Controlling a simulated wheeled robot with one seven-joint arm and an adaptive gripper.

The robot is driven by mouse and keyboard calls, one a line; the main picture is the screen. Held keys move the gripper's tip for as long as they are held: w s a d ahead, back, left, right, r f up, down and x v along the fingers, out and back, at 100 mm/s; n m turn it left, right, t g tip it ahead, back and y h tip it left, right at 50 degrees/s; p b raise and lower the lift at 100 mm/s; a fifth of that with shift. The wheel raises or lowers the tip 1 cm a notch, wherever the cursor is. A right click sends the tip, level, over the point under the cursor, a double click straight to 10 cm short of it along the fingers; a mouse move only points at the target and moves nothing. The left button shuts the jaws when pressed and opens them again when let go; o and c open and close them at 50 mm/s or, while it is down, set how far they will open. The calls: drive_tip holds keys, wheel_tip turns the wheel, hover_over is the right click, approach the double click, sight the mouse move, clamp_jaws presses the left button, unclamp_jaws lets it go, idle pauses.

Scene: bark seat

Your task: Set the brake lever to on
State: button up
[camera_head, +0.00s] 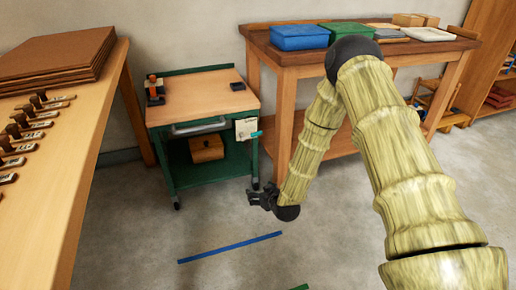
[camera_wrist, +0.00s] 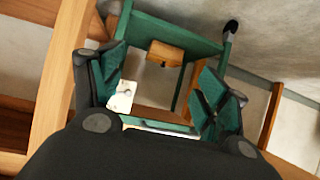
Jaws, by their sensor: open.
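A green cart (camera_head: 161,116) with a wooden top stands in the middle of the head view. The plate's marks are too small to read, so I cannot tell the lever's setting. My gripper (camera_head: 253,197) is open and empty, below the plate near the cart's right front leg, apart from the lever. In the wrist view my gripper (camera_wrist: 160,78) has its fingers spread, with the white plate (camera_wrist: 122,97) seen between them near the left finger.
A wooden box (camera_head: 206,148) sits on the cart's lower shelf. A workbench (camera_head: 283,56) with blue and green bins stands behind my arm. A bench (camera_head: 75,130) with stamps fills the left. Open floor (camera_head: 150,225) with a blue stripe lies in front of the cart.

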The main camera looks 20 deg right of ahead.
drive_tip(key=w+d+r+t+b, duration=0.1)
drive_tip(key=w+d+t+b, duration=0.25)
drive_tip(key=w+b, duration=0.55)
drive_tip(key=t+h+b, duration=0.1)
drive_tip(key=t+b, duration=0.2)
drive_tip(key=b, duration=0.2)
approach(257, 135)
drive_tip(key=shift+n, duration=0.4)
drive_tip(key=shift+w+a+b, duration=0.1)
drive_tip(key=shift+w+b, duration=2)
drive_tip(key=shift+w, duration=2.4)
